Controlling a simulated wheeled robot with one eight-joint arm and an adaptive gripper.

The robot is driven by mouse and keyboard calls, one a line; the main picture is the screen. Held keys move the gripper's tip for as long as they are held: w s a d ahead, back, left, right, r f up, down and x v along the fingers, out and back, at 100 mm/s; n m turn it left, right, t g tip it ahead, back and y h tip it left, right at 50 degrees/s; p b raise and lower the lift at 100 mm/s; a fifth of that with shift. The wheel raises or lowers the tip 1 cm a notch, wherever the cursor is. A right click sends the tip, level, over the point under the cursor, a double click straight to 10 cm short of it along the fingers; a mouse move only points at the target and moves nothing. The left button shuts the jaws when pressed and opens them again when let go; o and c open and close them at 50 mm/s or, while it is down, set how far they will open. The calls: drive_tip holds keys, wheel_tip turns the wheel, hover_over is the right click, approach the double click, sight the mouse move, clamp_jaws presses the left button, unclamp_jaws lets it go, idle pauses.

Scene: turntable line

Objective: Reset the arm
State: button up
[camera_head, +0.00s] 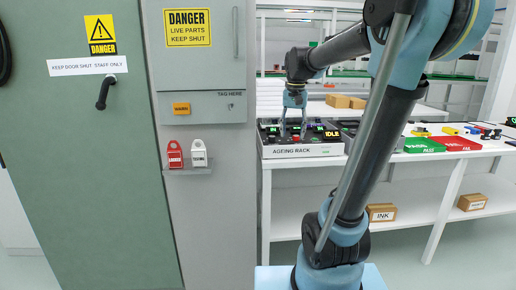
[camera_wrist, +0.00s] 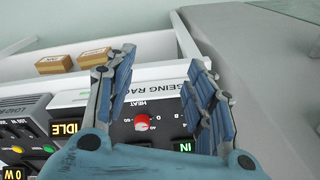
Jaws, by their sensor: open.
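My gripper (camera_head: 292,122) is over the ageing rack at the left end of the white bench in the head view. In the wrist view my gripper (camera_wrist: 165,90) is open, its two blue-padded fingers apart with nothing held between them. The ageing rack (camera_head: 303,150) carries dark panels with lit displays. In the wrist view a red and white knob (camera_wrist: 142,122) marked HEAT shows between the fingers. I cannot tell whether the fingers touch the panel. Part of the panel is hidden behind my fingers.
A grey cabinet (camera_head: 245,150) with a danger sign stands left of the bench. Red (camera_head: 175,154) and white (camera_head: 200,154) tags stand on its small ledge. Green (camera_head: 424,145) and red (camera_head: 456,143) trays lie on the bench to the right. Cardboard boxes (camera_head: 381,212) sit on the shelf below.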

drive_tip(key=s+d+f+n, duration=0.1)
drive_tip(key=s+d+f, duration=0.1)
drive_tip(key=s+f, duration=0.8)
drive_tip(key=s+d+f+n+t, duration=0.1)
drive_tip(key=s+d+f+n, duration=0.1)
drive_tip(key=s+f, duration=0.9)
drive_tip(key=shift+s+d, duration=0.8)
drive_tip(key=shift+s, duration=0.25)
drive_tip(key=shift+f, duration=0.15)
drive_tip(key=shift+w+f, duration=0.15)
drive_tip(key=shift+w, duration=0.25)
drive_tip(key=c, duration=0.4)
